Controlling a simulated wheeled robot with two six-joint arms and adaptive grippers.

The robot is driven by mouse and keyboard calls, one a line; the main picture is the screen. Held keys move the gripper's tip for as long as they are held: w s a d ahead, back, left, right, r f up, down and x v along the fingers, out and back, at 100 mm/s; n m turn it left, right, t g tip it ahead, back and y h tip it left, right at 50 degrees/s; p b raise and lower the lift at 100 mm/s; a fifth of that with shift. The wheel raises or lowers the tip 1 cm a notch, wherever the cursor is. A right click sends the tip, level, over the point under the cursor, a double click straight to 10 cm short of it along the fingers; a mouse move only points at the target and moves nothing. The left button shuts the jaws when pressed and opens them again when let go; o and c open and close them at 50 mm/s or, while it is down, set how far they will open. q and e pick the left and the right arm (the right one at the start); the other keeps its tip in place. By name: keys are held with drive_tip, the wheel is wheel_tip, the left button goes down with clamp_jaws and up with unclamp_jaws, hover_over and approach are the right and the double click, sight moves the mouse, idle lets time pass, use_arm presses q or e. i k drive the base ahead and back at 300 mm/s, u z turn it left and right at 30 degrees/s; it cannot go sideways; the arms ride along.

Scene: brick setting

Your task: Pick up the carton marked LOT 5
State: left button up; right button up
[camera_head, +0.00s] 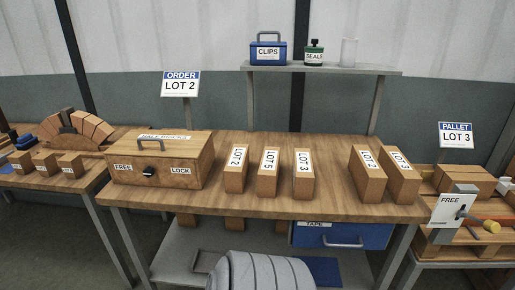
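The carton marked LOT 5 (267,185) stands upright on the middle of the wooden workbench (330,206), its white label facing up and toward me. A carton marked LOT 2 (235,181) stands to its left and one marked LOT 3 (303,187) to its right, with narrow gaps between them. Further right, another LOT 2 carton (370,185) and another LOT 3 carton (404,189) stand close together. Neither of my grippers is in view.
A wooden box (160,163) labelled FREE and LOCK sits at the bench's left. Signs read ORDER LOT 2 (180,84) and PALLET LOT 3 (456,135). Bare bench lies before the cartons.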

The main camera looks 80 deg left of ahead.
sight(268, 171)
drive_tip(key=u, duration=0.75)
drive_tip(key=i, duration=0.7)
drive_tip(key=u, duration=1.05)
drive_tip(key=i, duration=0.25)
drive_tip(key=u, duration=0.25)
